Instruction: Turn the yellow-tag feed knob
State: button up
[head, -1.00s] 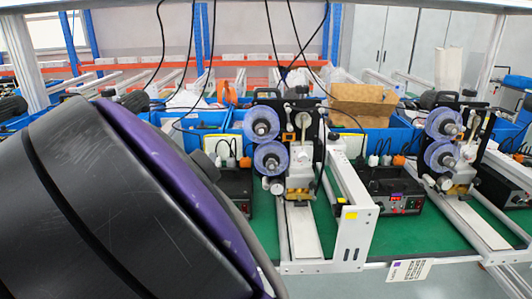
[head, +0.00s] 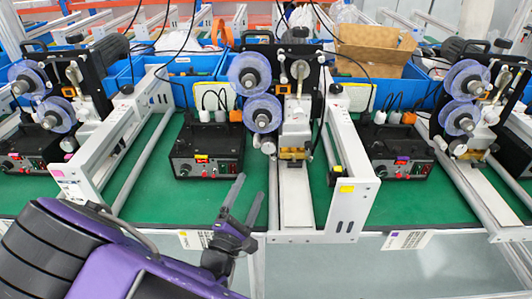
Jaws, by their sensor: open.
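A black control box (head: 207,150) stands on the green bench top in the middle left. A yellow tag (head: 201,157) sits on its upper front edge, and a dark knob (head: 183,168) shows at the left of its front panel. The panel's markings are too small to read. My gripper (head: 249,188) is open and empty, its two grey fingers pointing up and slightly right. In the picture it lies below and to the right of the box, apart from the knob. A second yellow tag (head: 346,189) is on the white frame at right.
A coder machine with blue reels (head: 262,112) stands right of the yellow-tag box. White rails (head: 92,178) divide the bench. Green surface (head: 175,205) before the middle box is clear.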

aim_at(267, 149)
jog(key=x, duration=1.2)
jog(key=shift+w+d+r, duration=0.1)
jog(key=shift+w+r, duration=0.05)
jog(key=shift+w, duration=0.15)
grip_shut()
